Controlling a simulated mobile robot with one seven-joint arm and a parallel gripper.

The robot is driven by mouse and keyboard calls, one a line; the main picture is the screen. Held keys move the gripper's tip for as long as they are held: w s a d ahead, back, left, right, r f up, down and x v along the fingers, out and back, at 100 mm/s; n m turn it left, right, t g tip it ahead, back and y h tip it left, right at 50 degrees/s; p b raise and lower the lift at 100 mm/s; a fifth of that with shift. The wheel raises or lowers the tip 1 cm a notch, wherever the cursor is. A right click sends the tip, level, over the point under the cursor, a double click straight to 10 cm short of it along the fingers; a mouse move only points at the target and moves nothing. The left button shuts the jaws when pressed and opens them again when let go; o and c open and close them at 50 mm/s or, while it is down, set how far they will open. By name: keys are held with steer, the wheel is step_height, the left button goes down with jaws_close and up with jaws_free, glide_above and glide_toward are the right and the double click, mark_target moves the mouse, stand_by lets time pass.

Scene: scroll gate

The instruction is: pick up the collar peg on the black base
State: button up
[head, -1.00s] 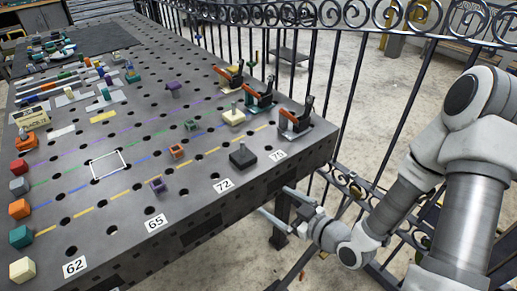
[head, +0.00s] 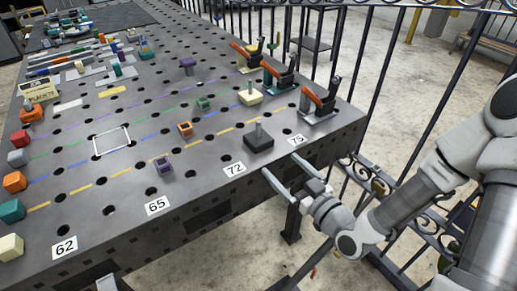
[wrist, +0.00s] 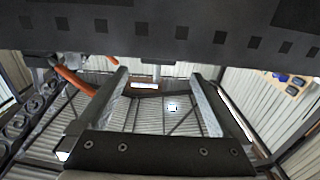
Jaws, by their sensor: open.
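The collar peg (head: 258,131) is a short grey post standing upright on a square black base (head: 258,141). It sits near the table's front edge, between the 72 and 75 labels. My gripper (head: 279,171) is open and empty, just off the front edge, to the right of and nearer than the black base. In the wrist view my two fingers (wrist: 160,80) point ahead with a wide gap between them. The table's dark perforated side (wrist: 160,25) crosses the top of that view, and the peg cannot be made out there.
A similar peg on a cream base (head: 250,97) stands behind the black one. Toggle clamps with orange handles (head: 318,103) stand to the right. A purple block (head: 163,166) and an orange block (head: 185,129) lie to the left. A metal railing (head: 400,100) runs behind the table.

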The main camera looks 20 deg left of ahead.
mark_target(252, 133)
steer(key=shift+f+b+x, duration=0.25)
steer(key=shift+b+x, duration=0.9)
steer(key=shift+b, duration=1.7)
steer(key=x, duration=0.4)
steer(key=shift+w+a+r, duration=0.25)
steer(key=shift+a, duration=0.05)
steer(key=shift+b+x, duration=0.65)
steer(key=shift+x, duration=2)
steer(key=shift+w+d+r, duration=0.1)
steer(key=shift+r, duration=0.2)
jaws_close()
